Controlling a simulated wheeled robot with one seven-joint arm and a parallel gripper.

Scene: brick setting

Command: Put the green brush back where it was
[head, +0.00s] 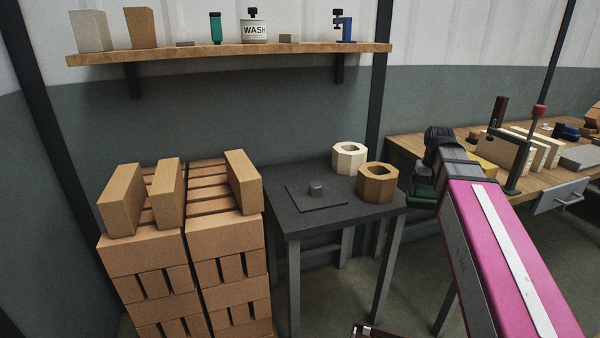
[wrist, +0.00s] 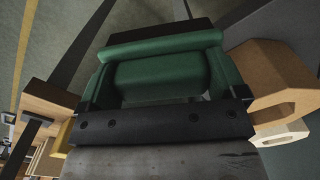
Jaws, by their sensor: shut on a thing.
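My gripper (head: 424,182) is at the end of the pink arm, just right of the dark table's right edge. It is shut on a dark green thing, which I take to be the green brush (head: 420,195). In the wrist view the green brush (wrist: 158,75) fills the upper middle, beyond a dark bar with screws. Its bristles cannot be made out, and the fingertips are hard to tell apart from it.
The dark table (head: 290,219) bears a flat plate with a short peg (head: 316,188), a cream nut (head: 348,157) and a brown nut (head: 377,182). Brick stacks (head: 145,258) stand left. A crowded workbench (head: 405,146) is right. A shelf (head: 230,53) hangs above.

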